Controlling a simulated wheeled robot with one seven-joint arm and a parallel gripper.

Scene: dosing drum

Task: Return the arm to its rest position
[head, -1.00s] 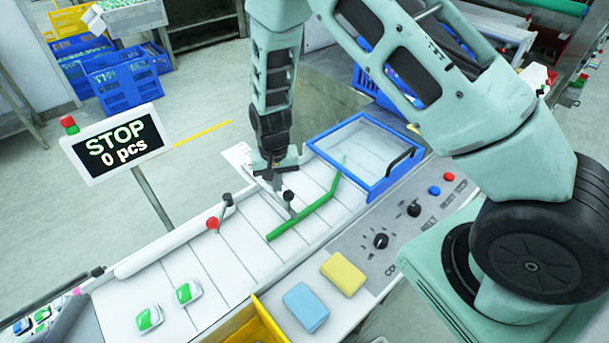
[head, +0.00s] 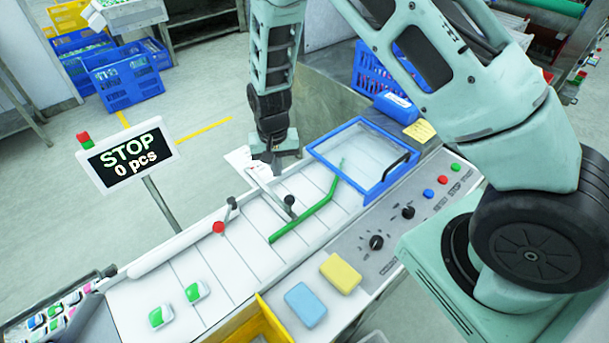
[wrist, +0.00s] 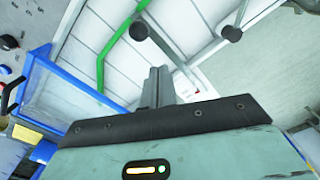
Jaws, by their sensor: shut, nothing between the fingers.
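My gripper (head: 275,168) hangs at the end of the arm above the far end of the white slatted belt (head: 240,256). Its fingers are together and empty. In the wrist view my gripper (wrist: 158,72) shows as grey fingers, shut, pointing toward the belt. A metal lever with a black knob (head: 290,200) is just below and in front of it, apart from the fingers as far as I can tell. A green guide bar (head: 308,213) lies slantwise across the belt to its right.
A blue-framed clear cover (head: 329,147) stands right of my gripper. A sign (head: 126,155) reads STOP, 0 pcs. Blue (head: 305,304) and yellow (head: 340,273) blocks lie by the control panel. Two green-white packs (head: 196,291) rest on the belt.

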